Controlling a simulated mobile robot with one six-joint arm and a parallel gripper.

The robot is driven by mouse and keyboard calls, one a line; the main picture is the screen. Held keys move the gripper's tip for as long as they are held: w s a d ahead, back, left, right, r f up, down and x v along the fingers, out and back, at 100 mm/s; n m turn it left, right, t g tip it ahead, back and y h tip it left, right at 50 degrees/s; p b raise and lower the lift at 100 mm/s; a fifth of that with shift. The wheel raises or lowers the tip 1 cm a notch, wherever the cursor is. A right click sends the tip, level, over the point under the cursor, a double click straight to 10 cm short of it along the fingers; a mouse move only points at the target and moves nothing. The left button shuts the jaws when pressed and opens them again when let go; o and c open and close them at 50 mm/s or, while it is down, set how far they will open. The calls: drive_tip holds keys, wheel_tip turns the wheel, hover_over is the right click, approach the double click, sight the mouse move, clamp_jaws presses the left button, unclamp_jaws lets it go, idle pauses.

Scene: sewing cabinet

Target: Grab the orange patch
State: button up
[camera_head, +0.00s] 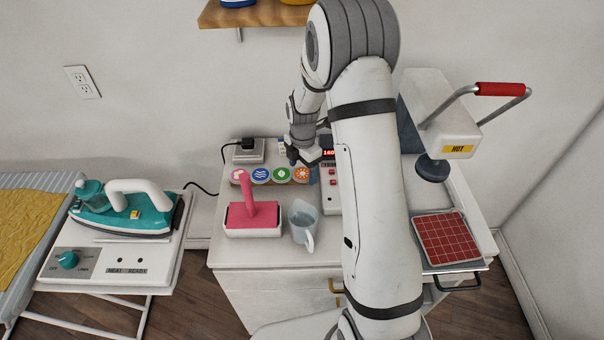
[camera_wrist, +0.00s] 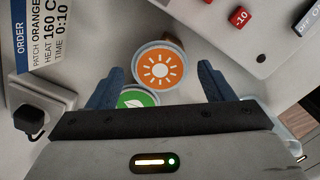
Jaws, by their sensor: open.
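The orange patch (camera_wrist: 160,69) is a round disc with a white sun and a pale rim. In the head view the orange patch (camera_head: 302,174) is the rightmost of a row of round patches. My gripper (camera_wrist: 162,78) is open and empty, with one blue finger on each side. The green patch (camera_wrist: 138,98) lies close beside the orange one, partly hidden by my gripper. In the head view my gripper (camera_head: 305,158) is above the row, near its right end.
A control box (camera_head: 331,185) stands just right of the patches. A pink-handled tool (camera_head: 253,215) and a clear jug (camera_head: 303,222) stand in front. A heat press (camera_head: 450,130) is at right, a teal iron (camera_head: 125,212) at left. An order card (camera_wrist: 40,40) shows in the wrist view.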

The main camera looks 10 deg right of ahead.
drive_tip(key=shift+f, duration=0.25)
idle(0.4)
drive_tip(key=c, duration=1.1)
